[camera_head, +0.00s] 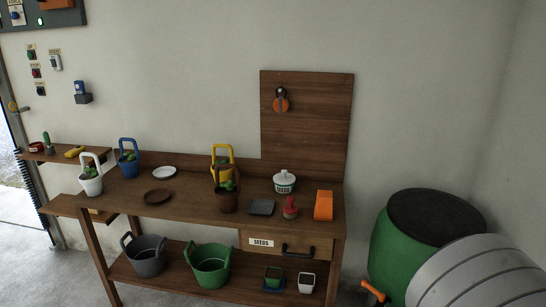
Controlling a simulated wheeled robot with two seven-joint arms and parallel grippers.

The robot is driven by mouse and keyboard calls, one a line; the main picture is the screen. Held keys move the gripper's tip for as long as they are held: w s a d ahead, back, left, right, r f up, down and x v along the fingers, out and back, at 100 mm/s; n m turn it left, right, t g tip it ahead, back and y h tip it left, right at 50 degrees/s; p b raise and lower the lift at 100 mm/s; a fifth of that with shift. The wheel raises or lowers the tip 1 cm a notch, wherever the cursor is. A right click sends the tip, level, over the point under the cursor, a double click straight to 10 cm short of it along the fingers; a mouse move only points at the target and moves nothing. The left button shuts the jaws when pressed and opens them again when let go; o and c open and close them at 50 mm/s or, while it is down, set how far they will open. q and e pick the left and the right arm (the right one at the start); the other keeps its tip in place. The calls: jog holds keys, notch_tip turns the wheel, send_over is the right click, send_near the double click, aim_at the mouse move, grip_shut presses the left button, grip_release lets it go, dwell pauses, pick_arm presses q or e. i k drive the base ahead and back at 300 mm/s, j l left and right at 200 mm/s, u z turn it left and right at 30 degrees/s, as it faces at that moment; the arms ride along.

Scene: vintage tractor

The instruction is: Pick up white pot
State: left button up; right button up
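A white pot (91,185) with a tall loop handle and a green plant in it stands upright at the left end of the wooden bench top (190,203). A smaller white pot (306,284) stands on the bench's lower shelf at the right.
A blue pot (129,168) stands close behind the white handled pot, with a brown saucer (158,197) to its right. A yellow pot (222,158) and brown pot (227,202) stand mid-bench. A green barrel (396,251) is at the right. Floor shows front left.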

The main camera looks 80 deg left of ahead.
aim_at(90, 180)
jog(key=u, duration=4)
